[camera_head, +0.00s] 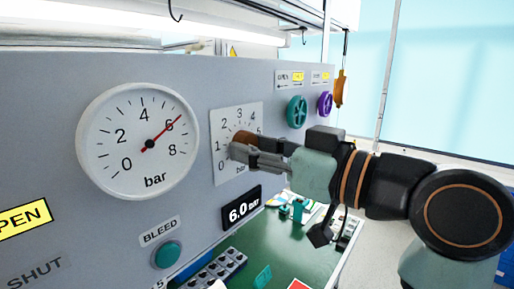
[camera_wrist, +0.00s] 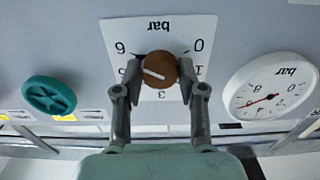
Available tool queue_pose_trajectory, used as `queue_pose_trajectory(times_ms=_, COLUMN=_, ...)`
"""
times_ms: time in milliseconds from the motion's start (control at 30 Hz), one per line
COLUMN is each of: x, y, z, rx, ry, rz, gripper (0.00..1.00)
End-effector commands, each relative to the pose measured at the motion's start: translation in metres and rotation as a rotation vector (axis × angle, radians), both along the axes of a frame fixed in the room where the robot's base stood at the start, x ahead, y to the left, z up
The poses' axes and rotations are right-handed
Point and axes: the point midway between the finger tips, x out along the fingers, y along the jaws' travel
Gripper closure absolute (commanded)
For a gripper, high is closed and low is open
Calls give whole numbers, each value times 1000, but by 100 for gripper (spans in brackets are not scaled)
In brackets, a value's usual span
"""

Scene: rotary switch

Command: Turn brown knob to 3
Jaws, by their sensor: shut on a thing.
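The brown knob (camera_head: 243,137) sits on a white dial plate (camera_head: 222,168) on the grey panel. My gripper (camera_head: 252,153) reaches it from the right and covers part of the dial. In the wrist view the picture is upside down, and my gripper (camera_wrist: 160,76) is shut on the brown knob (camera_wrist: 160,64), one finger on each side. A white line on the knob slants from upper left to lower right; which end is the pointer I cannot tell for certain. The dial's 3 (camera_wrist: 161,95) shows just below the knob; nearby numbers are partly hidden by the fingers.
A round pressure gauge (camera_head: 138,155) left of the dial has its red needle near 6. A teal handwheel (camera_head: 297,112) and a purple one (camera_head: 325,104) are to the right. A green BLEED button (camera_head: 167,254) is below.

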Motion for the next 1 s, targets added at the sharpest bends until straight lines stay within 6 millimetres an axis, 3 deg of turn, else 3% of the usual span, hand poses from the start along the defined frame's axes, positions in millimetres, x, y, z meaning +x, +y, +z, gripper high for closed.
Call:
queue_pose_trajectory(times_ms=367, x=0, y=0, z=0, rx=-58, ry=-72, rz=-1, gripper=95)
queue_pose_trajectory(times_ms=1000, x=1, y=-1, z=0, rx=-417, ry=-507, rz=0, gripper=95)
